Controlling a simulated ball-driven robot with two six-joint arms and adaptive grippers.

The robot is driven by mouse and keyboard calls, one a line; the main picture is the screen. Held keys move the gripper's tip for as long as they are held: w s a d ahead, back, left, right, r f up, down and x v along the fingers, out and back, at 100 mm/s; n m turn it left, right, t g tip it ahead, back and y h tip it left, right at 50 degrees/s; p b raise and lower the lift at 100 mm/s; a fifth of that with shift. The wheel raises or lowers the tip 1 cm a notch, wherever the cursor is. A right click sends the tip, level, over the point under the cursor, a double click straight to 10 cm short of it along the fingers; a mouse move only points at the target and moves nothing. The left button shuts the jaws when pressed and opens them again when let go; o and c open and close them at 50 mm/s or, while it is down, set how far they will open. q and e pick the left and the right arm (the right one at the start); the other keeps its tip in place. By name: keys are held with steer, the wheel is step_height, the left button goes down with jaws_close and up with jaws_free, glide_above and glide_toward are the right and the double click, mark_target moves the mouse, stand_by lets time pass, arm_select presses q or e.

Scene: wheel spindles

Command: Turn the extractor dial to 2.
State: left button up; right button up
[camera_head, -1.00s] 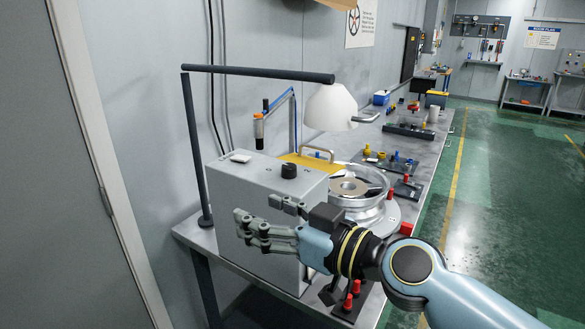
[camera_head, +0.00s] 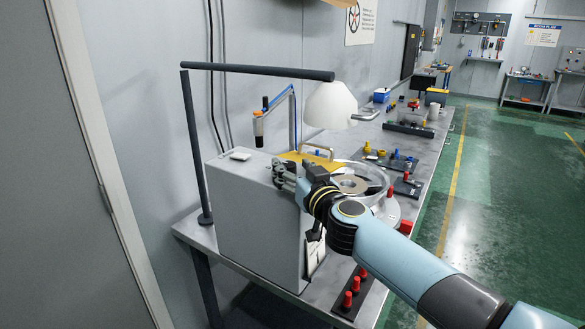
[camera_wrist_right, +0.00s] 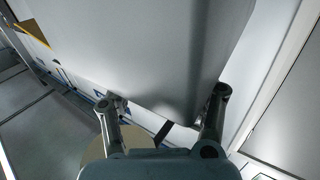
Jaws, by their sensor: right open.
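The grey box (camera_head: 235,200), which I take for the extractor, stands at the near end of the bench. Its black dial is on the top, but in the head view my right gripper (camera_head: 284,173) now covers that spot. The fingers are at the top right edge of the box. In the right wrist view the gripper (camera_wrist_right: 165,103) is open, its two fingers apart with nothing held between them. A plain pale grey surface (camera_wrist_right: 140,45), likely the box, fills the view beyond them. The dial and its setting cannot be read. My left gripper is not in view.
A metal wheel (camera_head: 350,184) and a yellow sheet (camera_head: 318,162) lie behind my right gripper. Several red pegs (camera_head: 347,299) stand at the bench's front edge. Green floor is clear on the right.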

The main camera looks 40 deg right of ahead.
steer(key=shift+w, duration=0.3)
steer(key=c, duration=1.2)
steer(key=shift+o, duration=0.2)
